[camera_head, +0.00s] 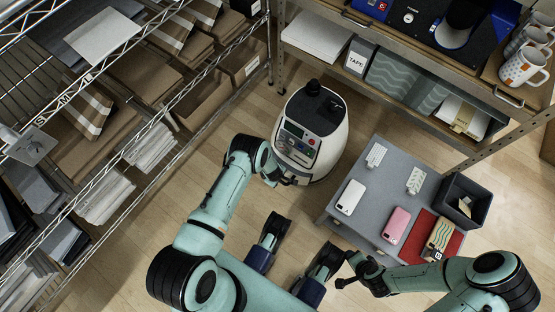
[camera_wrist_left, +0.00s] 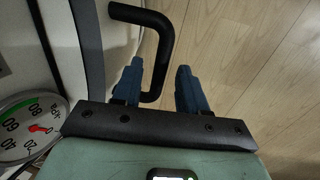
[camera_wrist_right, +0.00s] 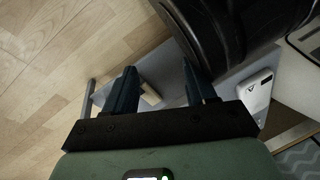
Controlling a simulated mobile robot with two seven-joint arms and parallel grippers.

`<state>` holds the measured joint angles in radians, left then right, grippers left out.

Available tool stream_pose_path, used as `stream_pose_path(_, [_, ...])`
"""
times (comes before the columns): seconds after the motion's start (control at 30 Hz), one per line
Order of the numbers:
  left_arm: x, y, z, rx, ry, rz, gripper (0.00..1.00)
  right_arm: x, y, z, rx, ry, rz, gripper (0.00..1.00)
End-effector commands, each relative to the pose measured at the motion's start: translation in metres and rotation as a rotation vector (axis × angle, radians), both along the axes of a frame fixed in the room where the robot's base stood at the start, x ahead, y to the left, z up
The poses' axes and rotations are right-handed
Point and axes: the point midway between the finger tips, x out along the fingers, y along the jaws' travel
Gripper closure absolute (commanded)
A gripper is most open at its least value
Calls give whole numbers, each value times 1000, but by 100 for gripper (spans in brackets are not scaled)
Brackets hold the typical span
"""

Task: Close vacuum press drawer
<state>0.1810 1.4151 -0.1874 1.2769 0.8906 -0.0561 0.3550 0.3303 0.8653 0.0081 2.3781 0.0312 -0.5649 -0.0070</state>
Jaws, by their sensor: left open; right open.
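The vacuum press (camera_head: 310,130) is a white rounded machine with a dark top and a small control panel, standing on the floor in the head view. In the left wrist view its black handle (camera_wrist_left: 155,35) is a bent bar. My left gripper (camera_head: 277,180) is at the press's lower front. Its open fingers (camera_wrist_left: 160,68) stand on either side of the handle's lower end; I cannot tell if they touch it. How far the drawer stands out is hidden by my arm.
The grey table (camera_head: 375,190) right of the press holds a white phone case (camera_head: 350,197), a pink phone case (camera_head: 396,225) and a dark bin (camera_head: 463,199). A wire shelf with boxes lines the left. A workbench with mugs (camera_head: 523,66) stands behind. A gauge (camera_wrist_left: 30,125) shows on the press.

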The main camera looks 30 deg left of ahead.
Motion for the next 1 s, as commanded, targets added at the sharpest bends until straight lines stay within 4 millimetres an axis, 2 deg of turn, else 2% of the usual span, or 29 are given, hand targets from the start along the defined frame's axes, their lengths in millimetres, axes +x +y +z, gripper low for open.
stream_pose_path(0.03, [0,0,0,0,0,0,58,0,0,0,0,0,0,44])
stream_pose_path(0.17, [0,0,0,0,0,0,100,0,0,0,0,0,0,44])
stream_pose_path(0.37, [0,0,0,1,0,0,100,-1,0,-1,0,2,0,44])
stream_pose_path(0.47, [4,0,-2,1,0,-2,100,-9,-1,-11,3,32,-1,44])
stream_pose_path(0.63, [13,0,-7,3,1,-4,100,-44,-6,-41,8,150,-11,44])
stream_pose_path(0.8, [21,-1,-6,3,4,-3,100,-77,-10,-59,16,257,-20,44])
stream_pose_path(1.0, [26,-1,-2,3,1,1,100,-91,-11,-64,20,303,-25,44])
